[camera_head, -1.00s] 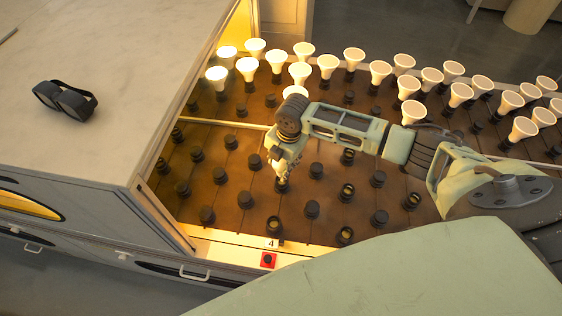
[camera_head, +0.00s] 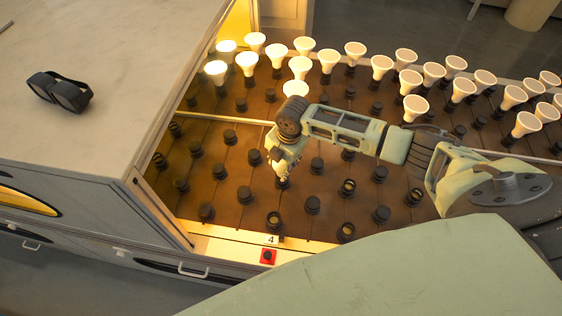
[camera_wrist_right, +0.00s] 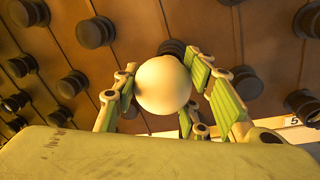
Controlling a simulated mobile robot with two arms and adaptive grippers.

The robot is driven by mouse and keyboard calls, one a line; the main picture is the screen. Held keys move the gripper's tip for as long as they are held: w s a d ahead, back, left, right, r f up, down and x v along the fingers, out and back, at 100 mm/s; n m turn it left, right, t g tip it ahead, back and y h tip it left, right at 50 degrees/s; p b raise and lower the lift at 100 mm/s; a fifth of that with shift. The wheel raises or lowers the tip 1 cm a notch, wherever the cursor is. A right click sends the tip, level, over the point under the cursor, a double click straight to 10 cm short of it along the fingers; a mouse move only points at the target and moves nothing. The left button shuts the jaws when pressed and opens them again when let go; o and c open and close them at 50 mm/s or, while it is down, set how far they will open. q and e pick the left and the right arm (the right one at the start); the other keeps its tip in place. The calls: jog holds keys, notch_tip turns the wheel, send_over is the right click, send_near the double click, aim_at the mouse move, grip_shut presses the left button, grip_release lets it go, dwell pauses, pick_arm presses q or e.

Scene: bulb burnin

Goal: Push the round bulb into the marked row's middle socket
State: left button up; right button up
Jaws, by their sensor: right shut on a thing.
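My right gripper (camera_head: 283,176) is over the brown socket board (camera_head: 235,165), pointing down. In the right wrist view, its fingers are shut on the round white bulb (camera_wrist_right: 162,85). A dark socket (camera_wrist_right: 172,48) shows partly behind the bulb; I cannot tell whether the two touch. In the head view, the bulb is not clearly distinguishable at the fingertips. The red marker (camera_head: 268,256) lies on the front ledge by the number 4. A dark socket (camera_head: 274,222) stands behind that label, in front of my gripper. My left gripper is not in view.
Several lit reflector bulbs (camera_head: 355,50) stand in the back part of the board, beyond a pale divider (camera_head: 225,118). Several black-capped and open sockets (camera_head: 346,232) surround my gripper. Dark goggles (camera_head: 62,92) lie on the counter at left.

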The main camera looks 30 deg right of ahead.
jog(key=shift+f, duration=0.35)
jog(key=o, duration=1.2)
jog(key=shift+r, duration=0.1)
jog(key=r, duration=0.4)
jog(key=s+r, duration=0.1)
jog(key=r, duration=0.6)
jog(key=shift+s+d+r, duration=0.35)
jog(key=shift+d+r, duration=0.05)
